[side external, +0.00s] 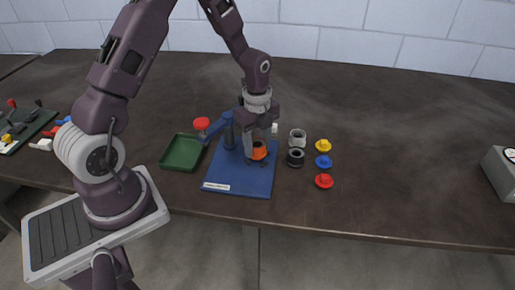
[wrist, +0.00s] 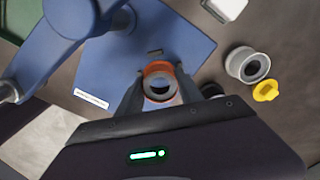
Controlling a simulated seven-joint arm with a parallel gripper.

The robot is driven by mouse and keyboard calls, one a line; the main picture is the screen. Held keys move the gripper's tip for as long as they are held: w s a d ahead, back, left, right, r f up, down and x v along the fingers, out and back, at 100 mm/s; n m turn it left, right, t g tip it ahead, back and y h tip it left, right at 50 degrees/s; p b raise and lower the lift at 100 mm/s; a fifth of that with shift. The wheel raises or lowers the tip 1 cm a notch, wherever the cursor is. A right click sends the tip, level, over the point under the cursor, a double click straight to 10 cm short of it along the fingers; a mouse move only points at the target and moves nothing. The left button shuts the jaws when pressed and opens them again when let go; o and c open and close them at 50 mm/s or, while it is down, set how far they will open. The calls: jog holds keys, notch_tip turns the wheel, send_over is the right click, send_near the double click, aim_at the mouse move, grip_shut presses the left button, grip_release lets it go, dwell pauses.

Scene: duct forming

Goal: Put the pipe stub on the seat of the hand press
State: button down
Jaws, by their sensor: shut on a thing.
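The orange pipe stub (side external: 259,150) is between the fingers of my gripper (side external: 254,158), over the right part of the hand press's blue base plate (side external: 233,182). In the wrist view the orange stub (wrist: 158,68) shows its open end, with a finger of my gripper (wrist: 157,85) on each side. My gripper is shut on it. The hand press has a blue column (side external: 228,130) and a lever with a red knob (side external: 202,123). I cannot clearly make out the seat, nor whether the stub touches it.
A grey pipe stub (side external: 298,136) and a black one (side external: 296,157) stand right of the press. Yellow (side external: 323,145), blue (side external: 323,161) and red (side external: 324,181) caps lie beyond them. A green tray (side external: 182,152) is at the left. The table's far right is mostly clear.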

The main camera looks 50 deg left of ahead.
jog(key=shift+f, duration=0.6)
jog(key=shift+f, duration=0.1)
jog(key=c, duration=0.8)
grip_release()
